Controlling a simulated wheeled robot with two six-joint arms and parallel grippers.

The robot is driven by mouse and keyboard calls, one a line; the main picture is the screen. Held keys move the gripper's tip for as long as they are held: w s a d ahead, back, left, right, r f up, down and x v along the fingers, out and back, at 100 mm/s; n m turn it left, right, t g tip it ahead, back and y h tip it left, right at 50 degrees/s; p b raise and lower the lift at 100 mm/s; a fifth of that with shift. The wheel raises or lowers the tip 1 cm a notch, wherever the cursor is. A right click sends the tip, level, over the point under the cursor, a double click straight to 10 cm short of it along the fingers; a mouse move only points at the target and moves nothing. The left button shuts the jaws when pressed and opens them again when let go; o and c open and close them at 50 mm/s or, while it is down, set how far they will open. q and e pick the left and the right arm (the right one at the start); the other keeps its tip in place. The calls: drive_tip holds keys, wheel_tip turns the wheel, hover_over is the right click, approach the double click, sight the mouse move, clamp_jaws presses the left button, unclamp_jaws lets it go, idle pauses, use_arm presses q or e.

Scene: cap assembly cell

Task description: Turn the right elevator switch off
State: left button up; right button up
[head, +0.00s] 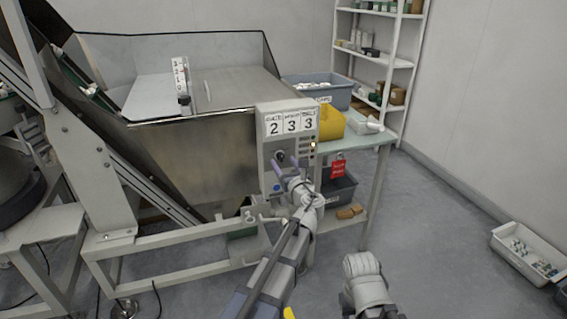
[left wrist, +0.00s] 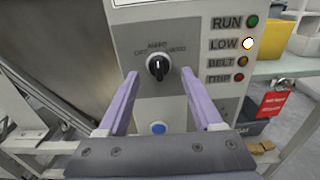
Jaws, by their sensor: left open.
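The elevator control box (head: 290,140) is a grey panel on the front of the steel hopper. Its switch (left wrist: 158,67) is a black rotary knob with a light pointer mark standing about upright, under small blurred lettering. In the head view the knob (head: 280,156) shows just beyond my fingertips. My left gripper (head: 284,167) is open in front of the panel. In the left wrist view its purple fingers (left wrist: 159,74) stand on either side of the knob, with gaps; I cannot tell how far they are from the panel. My right gripper is out of view.
The panel has a blue button (left wrist: 158,127) and RUN, LOW, BELT and TRIP lamps; the LOW lamp (left wrist: 248,43) glows brightest. A table with a grey bin (head: 335,92) and yellow object (head: 331,123) stands right of the box. A white tray (head: 525,255) lies on the floor.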

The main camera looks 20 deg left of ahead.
use_arm(q)
drive_tip(key=shift+w+a, duration=0.45)
drive_tip(key=shift+w, duration=0.1)
drive_tip(key=shift+c, duration=0.4)
clamp_jaws()
